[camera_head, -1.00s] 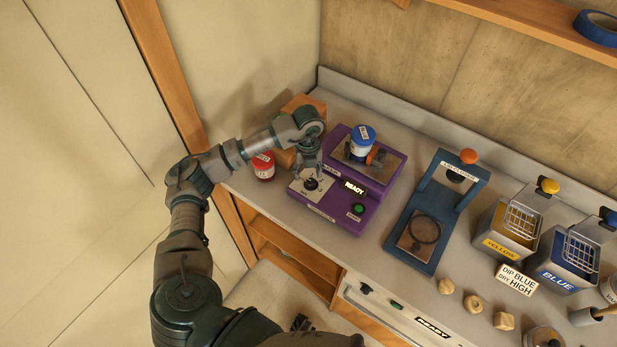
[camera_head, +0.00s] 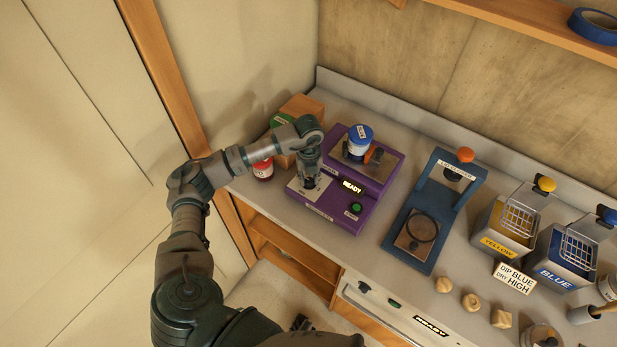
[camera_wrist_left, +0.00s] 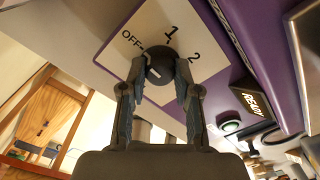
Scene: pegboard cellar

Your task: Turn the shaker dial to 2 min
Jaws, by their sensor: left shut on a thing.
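The purple shaker (camera_head: 342,214) stands on the counter at the left, with a blue-lidded jar (camera_head: 359,143) clamped on its top plate. Its dial panel (camera_head: 296,187) is at the front left. In the left wrist view the dark round dial (camera_wrist_left: 158,66) sits below the marks OFF, 1 and 2; I cannot tell clearly which one its white line points to. My left gripper (camera_head: 309,183) reaches down over the dial and mostly hides it in the head view. In the wrist view its fingers (camera_wrist_left: 160,73) are shut on the dial's two sides.
A lit READY sign (camera_head: 352,187) and a green button (camera_head: 356,208) are on the shaker's front. A blue stand (camera_head: 421,233) is to the right.

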